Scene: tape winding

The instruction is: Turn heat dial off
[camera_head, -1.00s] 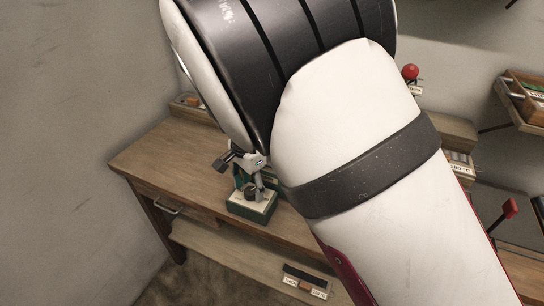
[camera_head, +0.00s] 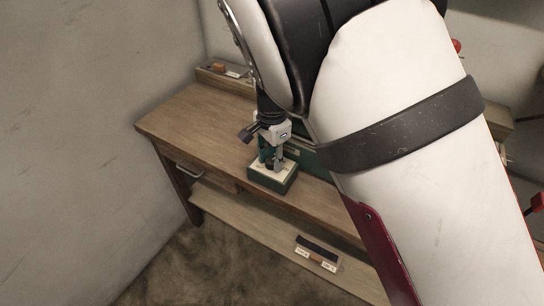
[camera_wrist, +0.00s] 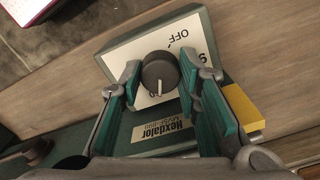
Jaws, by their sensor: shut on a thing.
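The heat dial is a round black knob (camera_wrist: 158,73) with a white pointer mark, on the white sloped panel of a green box (camera_wrist: 205,28). In the wrist view the mark points toward the bottom of the picture, while the word OFF is printed above and right of the knob. My gripper (camera_wrist: 159,78) has its teal-padded fingers on either side of the knob and is shut on it. In the head view my gripper (camera_head: 271,160) reaches down onto the green box (camera_head: 272,183) at the bench's front edge; the knob is hard to make out there.
The box stands on a wooden bench (camera_head: 185,118) with a drawer and a lower shelf (camera_head: 235,215) carrying small labelled items (camera_head: 318,250). A grey wall is at left. The bench top left of the box is clear. My arm hides much of the right side.

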